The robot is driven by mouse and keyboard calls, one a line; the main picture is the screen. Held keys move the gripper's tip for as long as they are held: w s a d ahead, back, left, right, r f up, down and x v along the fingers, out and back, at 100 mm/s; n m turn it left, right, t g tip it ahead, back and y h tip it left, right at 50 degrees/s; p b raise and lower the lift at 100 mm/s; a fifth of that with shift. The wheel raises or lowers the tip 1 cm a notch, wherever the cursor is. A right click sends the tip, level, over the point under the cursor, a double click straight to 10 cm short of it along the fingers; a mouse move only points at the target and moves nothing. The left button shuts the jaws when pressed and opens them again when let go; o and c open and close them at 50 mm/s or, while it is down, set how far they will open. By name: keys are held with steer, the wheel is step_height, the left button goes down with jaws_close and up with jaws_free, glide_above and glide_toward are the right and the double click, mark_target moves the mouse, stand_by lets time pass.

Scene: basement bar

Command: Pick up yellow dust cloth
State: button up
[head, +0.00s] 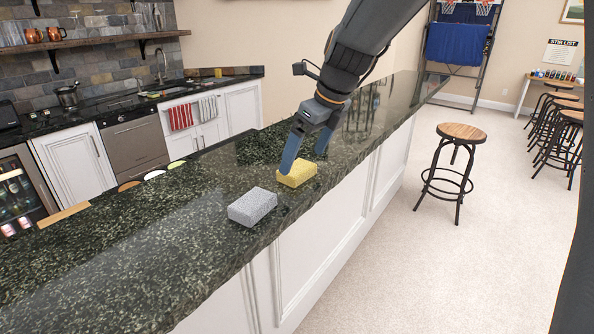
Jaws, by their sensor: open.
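The yellow dust cloth (298,174) looks like a small yellow block and lies on the dark green granite bar counter (150,250). My gripper (306,162) is open and points down right at the cloth, with one finger in front of its left part and the other at its far right. The near finger hides a bit of the cloth. I cannot tell whether the fingers touch it.
A grey block-like cloth (253,206) lies on the counter close by, nearer and to the left. The counter's front edge drops to white panels (320,246) on the right. A wooden stool (461,133) stands on the carpet. The near left counter is clear.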

mark_target(297, 167)
steer(key=shift+p+x, duration=0.45)
steer(key=shift+x, duration=1.5)
steer(key=shift+w+a+r, duration=0.1)
steer(key=shift+a, duration=0.1)
steer(key=shift+c, duration=0.3)
steer(key=c, duration=1.1)
steer(key=shift+o, duration=0.2)
steer(key=shift+r, duration=0.1)
step_height(297, 167, up, 10)
steer(key=b, duration=0.2)
